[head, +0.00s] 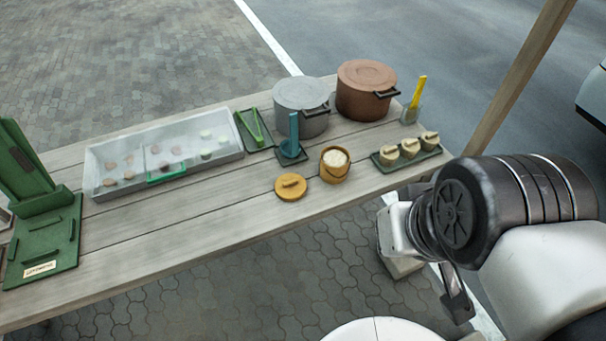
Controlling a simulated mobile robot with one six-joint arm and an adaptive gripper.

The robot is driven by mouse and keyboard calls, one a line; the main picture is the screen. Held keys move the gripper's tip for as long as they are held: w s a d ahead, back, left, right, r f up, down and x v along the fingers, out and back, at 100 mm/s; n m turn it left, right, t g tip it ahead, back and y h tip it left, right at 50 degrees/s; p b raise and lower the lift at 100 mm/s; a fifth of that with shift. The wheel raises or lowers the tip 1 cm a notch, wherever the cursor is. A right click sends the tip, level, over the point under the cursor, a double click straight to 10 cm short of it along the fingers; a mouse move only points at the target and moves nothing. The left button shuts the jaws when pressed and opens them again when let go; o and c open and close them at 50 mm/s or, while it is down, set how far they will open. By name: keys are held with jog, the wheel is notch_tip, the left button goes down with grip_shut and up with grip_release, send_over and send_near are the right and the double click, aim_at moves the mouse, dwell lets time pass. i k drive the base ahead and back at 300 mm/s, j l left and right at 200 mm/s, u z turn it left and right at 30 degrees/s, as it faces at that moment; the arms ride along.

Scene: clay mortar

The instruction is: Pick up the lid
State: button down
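A round yellow-orange lid (291,187) with a small raised handle lies flat on the wooden table, near its front edge. Just right of it stands an open tan pot (334,170) with pale contents showing. The lid and pot are apart. My arm is at the right, off the table's front right corner. What seems to be my gripper (455,296) hangs low there, well right of the lid and away from it. Its fingers are mostly hidden or unclear, and I see nothing held.
Large grey (300,95) and brown (366,82) pots stand behind. Small lidded cups sit on a green tray (434,157) at right. A blue-green holder (292,152) stands behind the lid. A long pale tray (220,158) lies left. The wooden table (200,232) is clear at front. A post (515,75) rises at right.

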aim_at(289, 187)
jog(key=i+l+u, duration=0.75)
jog(key=i+l, duration=0.05)
jog(key=i, duration=0.1)
